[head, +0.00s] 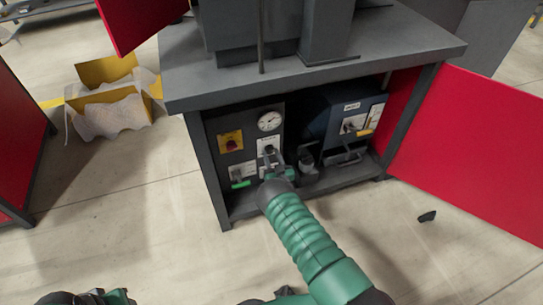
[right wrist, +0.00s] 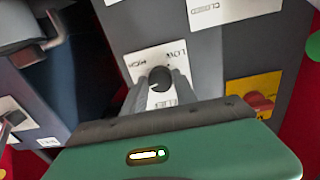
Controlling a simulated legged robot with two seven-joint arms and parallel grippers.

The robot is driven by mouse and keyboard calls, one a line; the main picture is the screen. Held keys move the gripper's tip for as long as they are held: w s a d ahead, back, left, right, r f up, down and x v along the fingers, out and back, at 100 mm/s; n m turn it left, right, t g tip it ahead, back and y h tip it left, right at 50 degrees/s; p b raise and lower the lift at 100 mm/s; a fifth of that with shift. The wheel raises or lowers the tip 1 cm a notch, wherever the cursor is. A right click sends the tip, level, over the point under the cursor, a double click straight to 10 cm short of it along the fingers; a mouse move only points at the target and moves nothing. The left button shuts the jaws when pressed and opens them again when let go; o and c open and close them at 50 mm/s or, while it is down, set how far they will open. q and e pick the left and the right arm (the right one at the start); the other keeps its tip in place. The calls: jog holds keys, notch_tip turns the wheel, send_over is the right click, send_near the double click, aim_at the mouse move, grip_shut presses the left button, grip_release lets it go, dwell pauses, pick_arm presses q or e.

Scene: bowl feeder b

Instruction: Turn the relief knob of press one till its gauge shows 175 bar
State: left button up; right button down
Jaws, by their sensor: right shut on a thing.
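The relief knob (right wrist: 160,77) is a small black round knob on a white plate with LOW and HIGH marks. It sits on the grey panel inside the open press cabinet; in the head view it is largely hidden by my gripper. My right gripper (head: 272,161) reaches into the cabinet, and its two fingers lie on both sides of the knob, shut on it, as the right wrist view (right wrist: 158,84) shows. The round white gauge (head: 269,121) is just above the knob; its reading is too small to make out. My left gripper does not show.
A yellow plate with a red switch (head: 231,142) is left of the gauge. A lower plate has a green part (head: 240,184). A blue unit (head: 352,117) stands right in the cabinet. The red door (head: 473,150) is open. A small dark object (head: 427,216) lies on the floor.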

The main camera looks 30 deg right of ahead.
jog(key=c, duration=1)
grip_release()
jog(key=shift+o, duration=0.2)
jog(key=shift+s, duration=0.2)
jog(key=p+v, duration=0.7)
jog(key=v, duration=0.9)
jog(key=shift+s+f, duration=0.15)
jog(key=shift+s, duration=0.1)
jog(key=shift+a, duration=0.1)
